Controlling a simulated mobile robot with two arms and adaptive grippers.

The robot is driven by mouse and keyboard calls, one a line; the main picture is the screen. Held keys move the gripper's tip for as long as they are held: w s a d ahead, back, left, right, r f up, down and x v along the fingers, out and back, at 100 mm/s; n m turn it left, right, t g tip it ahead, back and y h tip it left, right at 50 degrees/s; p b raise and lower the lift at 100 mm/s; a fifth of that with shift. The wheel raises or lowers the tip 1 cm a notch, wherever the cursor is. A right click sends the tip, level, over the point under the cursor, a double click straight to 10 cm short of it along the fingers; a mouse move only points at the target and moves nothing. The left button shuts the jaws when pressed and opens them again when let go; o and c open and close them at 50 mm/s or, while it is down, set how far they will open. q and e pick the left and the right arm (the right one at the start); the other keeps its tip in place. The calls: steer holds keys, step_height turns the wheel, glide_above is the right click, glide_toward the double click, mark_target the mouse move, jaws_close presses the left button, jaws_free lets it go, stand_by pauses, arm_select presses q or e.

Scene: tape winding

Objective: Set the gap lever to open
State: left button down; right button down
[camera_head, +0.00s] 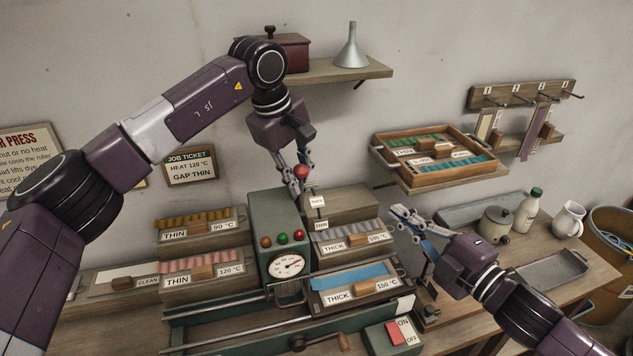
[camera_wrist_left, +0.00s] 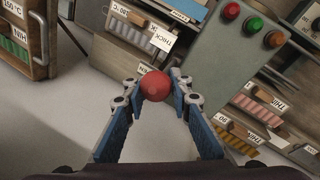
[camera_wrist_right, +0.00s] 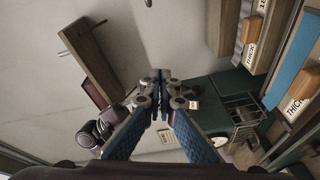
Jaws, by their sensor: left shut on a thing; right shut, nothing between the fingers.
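The gap lever's red ball knob (camera_head: 301,172) is at the upper right edge of the green press (camera_head: 262,215). My left gripper (camera_head: 300,168) is shut on the knob from above; the knob sits between both fingertips in the left wrist view (camera_wrist_left: 155,86). A white THICK plate (camera_head: 317,202) is just below and right of the knob, with another small plate (camera_head: 321,225) lower down. The lever's shaft is mostly hidden, and I cannot read its setting for sure. My right gripper (camera_head: 398,217) is shut and empty, right of the press, apart from everything.
Labelled tape trays stand on both sides of the press, including a THICK tray with blue tape (camera_head: 350,275). A job ticket (camera_head: 190,165) on the wall reads heat 120 °C, gap thin. A shelf (camera_head: 345,72) with a funnel is above. An ON/OFF switch (camera_head: 393,335) is at the front.

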mark_target(307, 173)
arm_select(q)
steer(key=shift+w+a+r, duration=0.1)
steer(key=shift+w+r, duration=0.15)
steer(key=shift+w, duration=0.05)
arm_select(e)
steer(key=s+a+r+n+g+y, duration=0.2)
steer(key=s+a+r+n+y, duration=0.15)
steer(key=s+a+n, duration=0.3)
steer(key=shift+m, duration=0.35)
steer(key=x, duration=1.4)
steer(key=shift+w+r, duration=0.15)
steer(key=shift+w, duration=0.1)
